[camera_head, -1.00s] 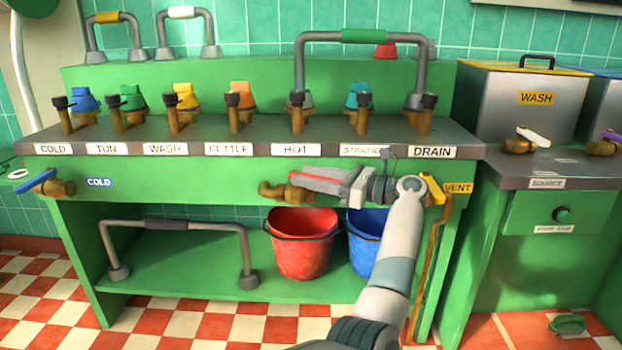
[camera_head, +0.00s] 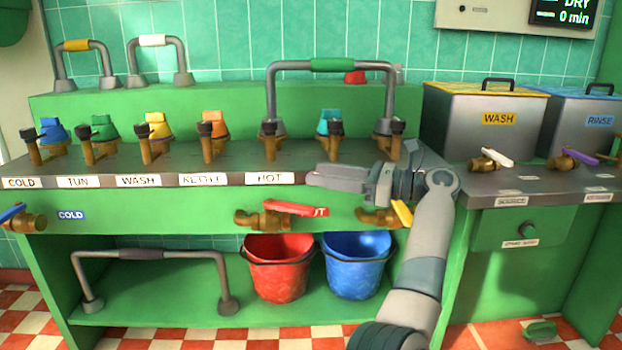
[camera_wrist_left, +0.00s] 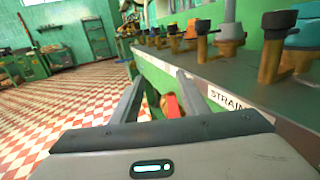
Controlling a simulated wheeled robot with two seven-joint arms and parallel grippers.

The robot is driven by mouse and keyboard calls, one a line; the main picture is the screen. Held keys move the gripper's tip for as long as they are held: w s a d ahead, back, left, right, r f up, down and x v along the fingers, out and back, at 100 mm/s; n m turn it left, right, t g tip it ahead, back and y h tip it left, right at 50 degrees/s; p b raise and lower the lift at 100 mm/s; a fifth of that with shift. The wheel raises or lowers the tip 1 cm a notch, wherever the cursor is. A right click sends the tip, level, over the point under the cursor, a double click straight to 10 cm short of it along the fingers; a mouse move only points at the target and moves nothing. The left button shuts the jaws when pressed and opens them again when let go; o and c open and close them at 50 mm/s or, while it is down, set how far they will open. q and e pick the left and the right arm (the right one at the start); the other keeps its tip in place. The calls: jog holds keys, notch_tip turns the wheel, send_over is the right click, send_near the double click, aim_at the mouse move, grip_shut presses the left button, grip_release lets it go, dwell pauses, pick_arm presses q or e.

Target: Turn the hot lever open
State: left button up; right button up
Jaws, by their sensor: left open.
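In the left wrist view, part of the red lever (camera_wrist_left: 173,106) shows beyond and between the open fingers (camera_wrist_left: 160,84). I see no contact. My right gripper is not in view.
A brass valve with a yellow lever (camera_head: 402,213) is close below my left wrist. A red bucket (camera_head: 278,272) and a blue bucket (camera_head: 357,270) stand on the shelf below. Several brass taps line the bench top (camera_head: 110,160). The floor in front is clear.

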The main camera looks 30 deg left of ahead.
pick_arm(q)
jog(key=shift+d+r, duration=0.2)
jog(key=shift+d, duration=0.2)
